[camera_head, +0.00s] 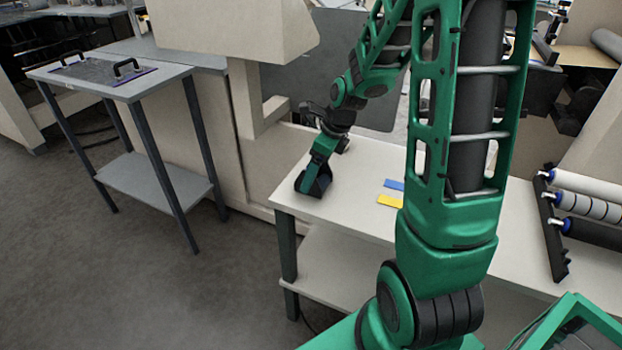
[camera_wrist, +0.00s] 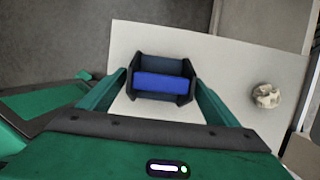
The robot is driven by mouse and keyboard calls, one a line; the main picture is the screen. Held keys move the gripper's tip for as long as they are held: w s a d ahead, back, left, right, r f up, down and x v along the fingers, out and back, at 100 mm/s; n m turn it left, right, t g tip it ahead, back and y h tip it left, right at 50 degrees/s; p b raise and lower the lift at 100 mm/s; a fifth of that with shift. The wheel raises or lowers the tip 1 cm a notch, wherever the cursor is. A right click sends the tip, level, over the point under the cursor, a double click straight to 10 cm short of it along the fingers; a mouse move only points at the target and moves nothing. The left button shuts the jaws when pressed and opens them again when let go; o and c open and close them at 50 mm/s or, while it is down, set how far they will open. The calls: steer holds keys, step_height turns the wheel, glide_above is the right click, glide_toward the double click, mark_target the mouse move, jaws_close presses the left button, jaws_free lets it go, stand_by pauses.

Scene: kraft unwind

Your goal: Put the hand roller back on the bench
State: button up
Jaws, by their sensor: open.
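My gripper (camera_head: 314,184) is low over the left end of the pale bench (camera_head: 350,165), its fingers pointing down. In the wrist view my gripper (camera_wrist: 160,88) is open, with one finger on each side of a blue bar (camera_wrist: 160,86). A dark piece shows just beyond the bar, and this looks like the hand roller. It appears to be at or just above the bench top; I cannot tell if it touches the bench or the fingers. In the head view the roller is mostly hidden by my gripper.
A blue card (camera_head: 394,184) and a yellow card (camera_head: 390,200) lie on the bench. A rack of long rollers (camera_head: 585,206) stands at the right. A pale round object (camera_wrist: 267,95) sits on the bench beside my gripper. A side table (camera_head: 150,85) stands left.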

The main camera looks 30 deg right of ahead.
steer(key=v, duration=1)
steer(key=s+r+n+g+h, duration=0.1)
steer(key=s+n+g, duration=0.2)
steer(key=s+n, duration=1.9)
steer(key=s, duration=0.3)
steer(key=shift+d+r+n+h, duration=0.2)
steer(key=shift+d+n+h, duration=0.2)
steer(key=shift+s, duration=0.15)
